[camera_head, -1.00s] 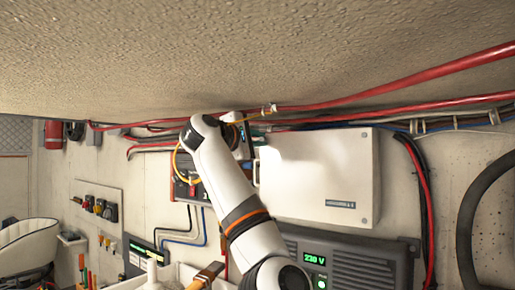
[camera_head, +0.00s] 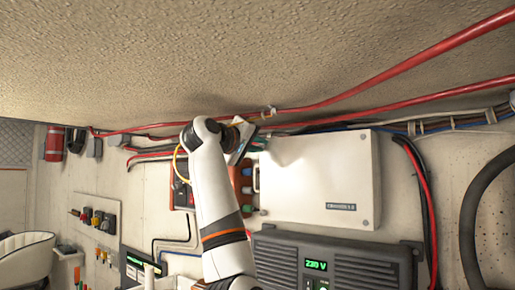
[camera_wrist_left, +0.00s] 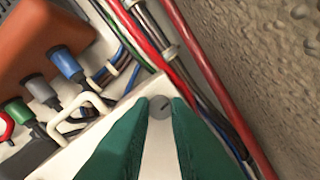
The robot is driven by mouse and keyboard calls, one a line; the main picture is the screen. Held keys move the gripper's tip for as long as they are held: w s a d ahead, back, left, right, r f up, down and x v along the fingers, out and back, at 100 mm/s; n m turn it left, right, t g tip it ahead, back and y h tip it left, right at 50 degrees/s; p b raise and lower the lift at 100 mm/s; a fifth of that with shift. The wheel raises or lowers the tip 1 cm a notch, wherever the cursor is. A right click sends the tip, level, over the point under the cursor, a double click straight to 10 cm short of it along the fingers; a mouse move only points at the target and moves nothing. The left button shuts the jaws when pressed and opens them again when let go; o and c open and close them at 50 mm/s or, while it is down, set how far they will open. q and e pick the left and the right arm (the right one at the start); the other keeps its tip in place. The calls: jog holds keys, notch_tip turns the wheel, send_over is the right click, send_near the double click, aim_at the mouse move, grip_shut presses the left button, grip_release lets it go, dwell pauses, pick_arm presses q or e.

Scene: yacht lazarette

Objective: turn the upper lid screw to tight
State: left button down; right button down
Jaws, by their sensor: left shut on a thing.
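The white junction box lid (camera_head: 318,180) is on the wall at the centre right of the head view. In the left wrist view, a round grey screw (camera_wrist_left: 160,106) with a dark slot sits at the lid's corner. My left gripper (camera_wrist_left: 159,108) has its green fingers on both sides of the screw head, shut on it. In the head view, my left gripper (camera_head: 258,139) is at the lid's upper left corner, and the screw is hidden there. My right gripper is in neither view.
Red cables (camera_head: 400,68) run just above the lid, close to my left gripper. A white latch handle (camera_wrist_left: 78,112) and an orange-red box with coloured plugs (camera_wrist_left: 50,40) lie beside the screw. A dark inverter (camera_head: 340,258) is below the lid.

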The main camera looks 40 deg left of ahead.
pick_arm(q)
jog(key=shift+w+f+m, duration=0.1)
jog(key=shift+f+m, duration=0.1)
jog(key=shift+m, duration=0.7)
jog(key=c, duration=1.4)
grip_release()
jog(key=shift+o, duration=0.2)
jog(key=shift+r, duration=0.1)
jog(key=shift+s, duration=0.2)
jog(key=shift+s+b, duration=0.3)
jog(key=shift+b, duration=0.15)
jog(key=s+d+b, duration=0.1)
jog(key=s+b, duration=0.3)
jog(key=s, duration=0.7)
jog(key=shift+d+b, duration=0.15)
jog(key=shift+b, duration=0.25)
